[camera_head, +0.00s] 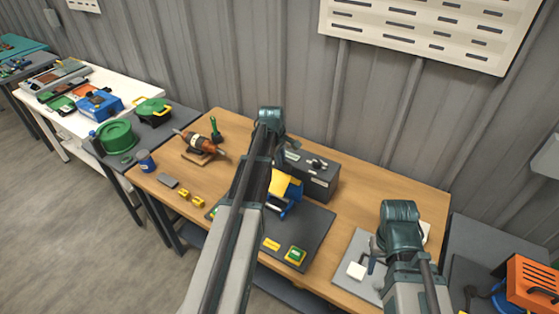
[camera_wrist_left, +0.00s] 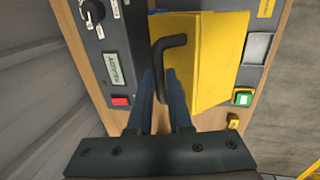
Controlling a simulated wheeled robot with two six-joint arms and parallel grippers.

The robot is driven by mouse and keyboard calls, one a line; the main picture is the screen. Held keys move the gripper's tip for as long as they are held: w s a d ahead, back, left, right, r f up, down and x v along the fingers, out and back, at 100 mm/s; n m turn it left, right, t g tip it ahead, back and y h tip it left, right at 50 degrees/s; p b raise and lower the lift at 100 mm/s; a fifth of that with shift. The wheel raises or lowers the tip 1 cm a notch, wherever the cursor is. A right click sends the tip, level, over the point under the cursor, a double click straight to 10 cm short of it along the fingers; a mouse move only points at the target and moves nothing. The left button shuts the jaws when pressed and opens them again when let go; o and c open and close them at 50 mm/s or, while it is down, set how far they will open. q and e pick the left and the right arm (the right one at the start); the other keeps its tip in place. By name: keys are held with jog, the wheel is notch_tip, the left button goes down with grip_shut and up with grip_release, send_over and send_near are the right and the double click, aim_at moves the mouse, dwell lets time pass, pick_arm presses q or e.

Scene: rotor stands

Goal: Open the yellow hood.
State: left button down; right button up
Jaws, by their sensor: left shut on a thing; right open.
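The yellow hood (camera_head: 285,184) sits on a blue machine (camera_head: 291,207) on the dark mat, partly hidden behind my left arm in the head view. In the left wrist view the hood (camera_wrist_left: 209,55) fills the upper middle, with a black bar handle (camera_wrist_left: 176,40) on its near side. My left gripper (camera_wrist_left: 159,78) is shut on this handle. Its fingers are hidden by my arm in the head view. How far the hood is tilted is not clear. My right gripper (camera_head: 373,258) is open, partly hidden by its arm, above a grey plate at the right.
A dark grey control box (camera_head: 312,177) stands close behind the hood. A green button box (camera_head: 296,255) sits on the mat (camera_head: 318,222). A brown motor (camera_head: 197,143) and small yellow blocks (camera_head: 190,199) lie left. A white block (camera_head: 356,271) lies on the right plate.

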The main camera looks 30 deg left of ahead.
pick_arm(q)
jog(key=shift+w+r, duration=0.2)
jog(key=shift+w, duration=0.65)
jog(key=w, duration=0.2)
jog(key=shift+w+d+r+p, duration=0.15)
jog(key=shift+w+p, duration=0.15)
jog(key=shift+w+d, duration=0.1)
jog(key=shift+w, duration=1.15)
